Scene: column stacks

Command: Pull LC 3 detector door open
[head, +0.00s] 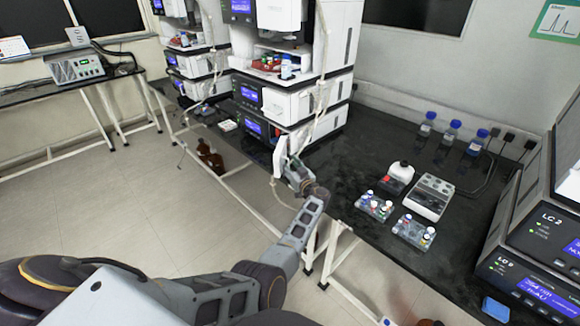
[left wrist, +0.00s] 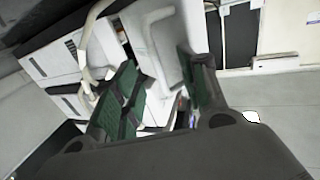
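The middle instrument stack (head: 300,100) stands on the black bench, with white modules and blue displays; I cannot read an LC 3 label on it. A narrow white panel (head: 279,156), probably the detector door, juts out at its lower front. My left gripper (head: 288,168) is at this panel. In the left wrist view, the green-padded fingers of the left gripper (left wrist: 165,88) are spread apart. A white door-like panel (left wrist: 158,42) shows at and between their tips; I cannot tell whether they touch it. My right gripper is not in view.
A pale tube (head: 318,85) hangs down the stack's front. To the right on the bench are vial racks (head: 414,232), a grey device (head: 432,197) and blue-capped bottles (head: 452,132). The floor (head: 110,210) at left is clear.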

